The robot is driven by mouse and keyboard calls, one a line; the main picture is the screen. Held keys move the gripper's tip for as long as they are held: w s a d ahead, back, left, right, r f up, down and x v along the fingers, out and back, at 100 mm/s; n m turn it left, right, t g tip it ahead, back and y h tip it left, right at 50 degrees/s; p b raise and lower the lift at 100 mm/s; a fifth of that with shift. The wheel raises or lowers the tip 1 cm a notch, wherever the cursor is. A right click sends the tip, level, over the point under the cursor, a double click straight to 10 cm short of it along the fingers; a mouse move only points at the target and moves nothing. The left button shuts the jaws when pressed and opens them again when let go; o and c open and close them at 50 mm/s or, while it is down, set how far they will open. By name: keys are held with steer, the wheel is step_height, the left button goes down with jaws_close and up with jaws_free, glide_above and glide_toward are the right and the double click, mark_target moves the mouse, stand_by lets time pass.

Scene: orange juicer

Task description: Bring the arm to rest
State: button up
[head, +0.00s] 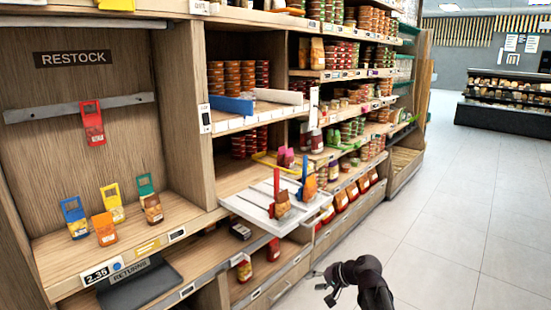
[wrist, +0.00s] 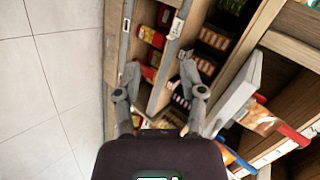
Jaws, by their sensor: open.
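My gripper (head: 323,286) is low at the bottom middle of the head view, above the floor in front of the lower shelves. It is apart from the shelf and from the goods. In the wrist view my gripper (wrist: 160,78) shows two grey fingers spread wide, with nothing between them. Beyond the fingers are packets lying in lower bins, seen at a slant. My dark arm link shows behind the gripper in the head view.
A white pull-out tray (head: 245,208) sticks out above and left of my gripper, bearing pouches with red and blue handles. The restock bay holds a hanging red pouch (head: 92,124) and several standing pouches. The tiled floor (head: 460,230) to the right is clear.

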steer(key=s+d+f+n+g+h, duration=0.2)
steer(key=s+f+g+h, duration=0.15)
steer(key=s, duration=0.35)
steer(key=s+d+f+n+g+h, duration=0.2)
steer(key=s+d+f+h, duration=0.1)
steer(key=s+h, duration=0.25)
step_height(320, 180, up, 22)
steer(key=p, duration=2.1)
steer(key=shift+s+a+f+p, duration=0.2)
steer(key=shift+s+f+p, duration=0.05)
steer(key=shift+s+p, duration=0.2)
